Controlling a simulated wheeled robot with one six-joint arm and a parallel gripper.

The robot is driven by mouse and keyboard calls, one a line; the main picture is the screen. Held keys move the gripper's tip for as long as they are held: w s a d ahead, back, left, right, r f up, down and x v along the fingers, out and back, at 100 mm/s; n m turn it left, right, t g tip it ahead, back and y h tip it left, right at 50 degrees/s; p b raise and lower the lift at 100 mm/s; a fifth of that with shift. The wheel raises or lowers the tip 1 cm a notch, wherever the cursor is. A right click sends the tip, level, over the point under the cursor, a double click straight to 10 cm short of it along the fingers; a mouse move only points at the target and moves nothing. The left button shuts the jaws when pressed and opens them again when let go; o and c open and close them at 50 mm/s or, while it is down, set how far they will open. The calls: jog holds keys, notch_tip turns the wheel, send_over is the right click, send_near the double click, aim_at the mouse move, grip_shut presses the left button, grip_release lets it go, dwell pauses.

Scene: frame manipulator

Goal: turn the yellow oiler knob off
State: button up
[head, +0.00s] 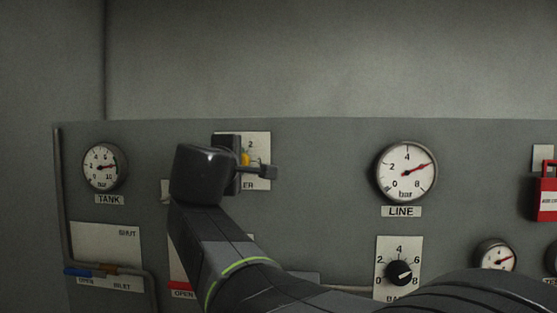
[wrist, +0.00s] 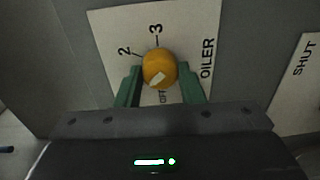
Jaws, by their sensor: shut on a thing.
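The yellow oiler knob (wrist: 159,66) sits on a white plate marked OILER (wrist: 112,28), with the numbers 2 and 3 showing in the wrist view. A pale pointer mark on the knob faces down and slightly left in that view; the lettering below it is partly hidden. My gripper (wrist: 160,84) is shut on the knob, with one green finger on each side. In the head view, only a sliver of the yellow knob (head: 245,159) shows behind my gripper (head: 252,168), which covers much of the oiler plate (head: 258,146).
The TANK gauge (head: 105,167) is left of my arm, and the LINE gauge (head: 407,171) is to the right. A black numbered knob (head: 398,273) is below the LINE gauge. A blue-handled valve (head: 78,272) is at lower left, and a red lock (head: 546,192) at far right.

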jog(key=shift+f+n+h+p, duration=0.1)
jog(key=shift+n+h+p, duration=0.2)
jog(key=shift+n+p, duration=3.1)
jog(key=n+b, duration=0.3)
jog(key=o, duration=1)
jog(key=shift+a, duration=0.1)
jog(key=s+b, duration=0.1)
jog(key=s, duration=1.2)
jog(key=shift+s+a+r, duration=0.25)
jog(key=shift+s+a, duration=0.1)
jog(key=shift+s, duration=0.05)
jog(key=shift+w, duration=0.15)
